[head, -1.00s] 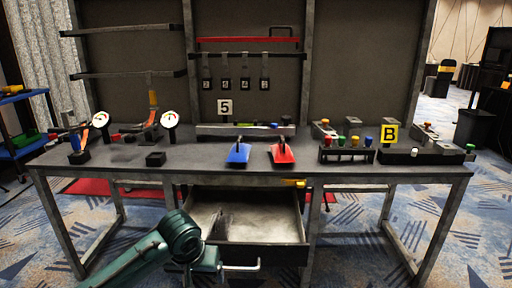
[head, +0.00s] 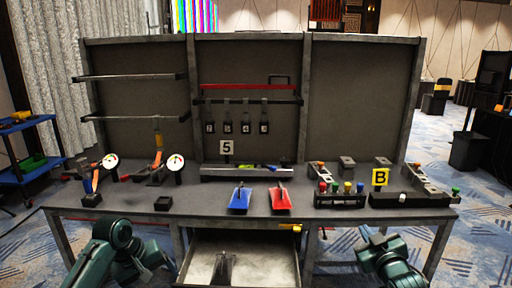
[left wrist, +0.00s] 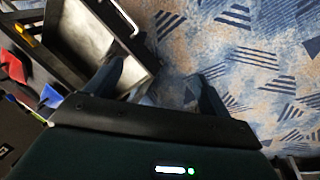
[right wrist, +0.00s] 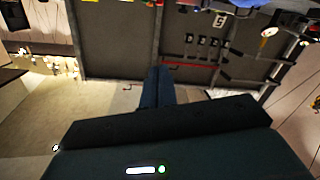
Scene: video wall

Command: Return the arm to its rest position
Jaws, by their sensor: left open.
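My left arm (head: 112,250) is at the lower left of the head view, in front of the bench and left of the open drawer (head: 290,275). In the left wrist view my left gripper (left wrist: 158,84) has its two fingers spread wide with nothing between them. It is above the patterned carpet, near the drawer (left wrist: 82,42). My right arm (head: 390,262) is at the lower right of the head view, in front of the bench. In the right wrist view my right gripper (right wrist: 158,86) has its fingers together, with no held object showing.
The bench (head: 330,218) spans the view. A blue tray (head: 241,197), a red tray (head: 280,198), gauges (head: 175,163) and a rack with colored knobs (head: 340,201) stand on it. The drawer sticks out toward me. A blue cart (head: 30,175) is at left.

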